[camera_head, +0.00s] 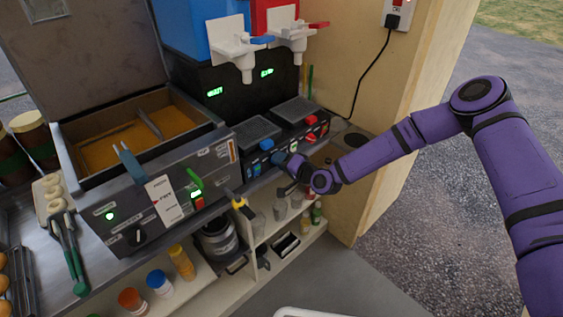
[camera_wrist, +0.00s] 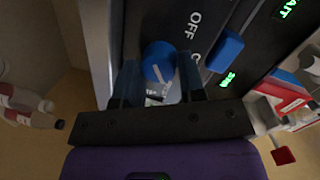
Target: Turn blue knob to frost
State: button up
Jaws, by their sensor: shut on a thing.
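The blue knob (camera_wrist: 158,62) is on the dark control panel (camera_wrist: 190,50) in the wrist view, with a short white line on its face. My gripper (camera_wrist: 160,82) is shut on the knob, one finger at each side. The word OFF is readable beside it; another label is cut off, and I cannot tell which mark the line points to. In the head view my gripper (camera_head: 286,162) is at the panel front and hides most of the knob. A blue switch (camera_wrist: 226,48) sits beside the knob and also shows in the head view (camera_head: 266,144).
Blue (camera_head: 212,25) and red (camera_head: 272,15) tanks with white taps stand above the panel, with green displays. A red knob (camera_head: 310,138) and red switch (camera_head: 311,120) are to the right. The fryer (camera_head: 140,130) is left. A wooden wall (camera_head: 420,70) stands to the right.

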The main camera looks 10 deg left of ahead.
jog(key=shift+m, duration=0.3)
dwell(0.4)
jog(key=o, duration=0.6)
jog(key=shift+o, duration=0.2)
jog(key=shift+d, duration=0.1)
jog(key=v, duration=1)
jog(key=shift+d, duration=0.3)
jog(key=shift+s, duration=0.1)
